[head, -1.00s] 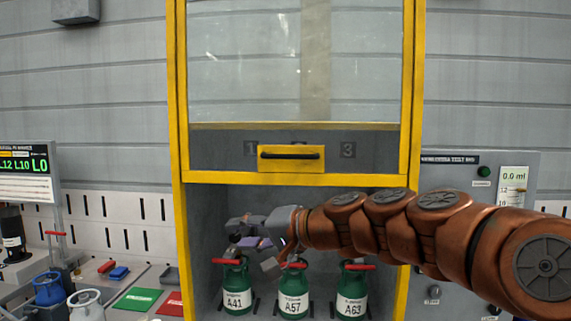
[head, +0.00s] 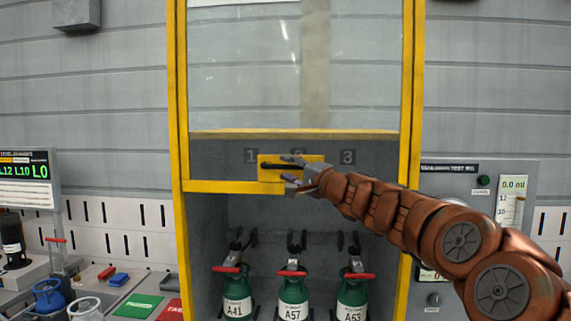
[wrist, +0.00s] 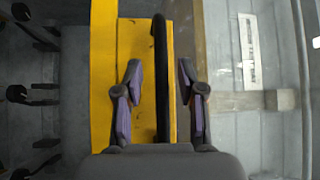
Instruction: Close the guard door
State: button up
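The guard door (head: 225,187) is a yellow-framed clear panel, raised above the open lower bay of the cabinet. Its black bar handle (head: 270,166) sits on a yellow plate at the bottom edge. My gripper (head: 287,169) is at the handle, reaching in from the right and covering the handle's right part in the head view. In the wrist view my gripper (wrist: 157,70) is open, with one finger on each side of the handle (wrist: 160,45). Gaps show between the bar and both fingers. How deep the fingers reach past the bar is unclear.
A grey test rig panel (head: 460,175) is at right. A bench with green (head: 138,305) and red mats is at left.

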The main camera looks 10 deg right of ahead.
jog(key=shift+x, duration=0.75)
jog(key=shift+c, duration=0.3)
grip_shut()
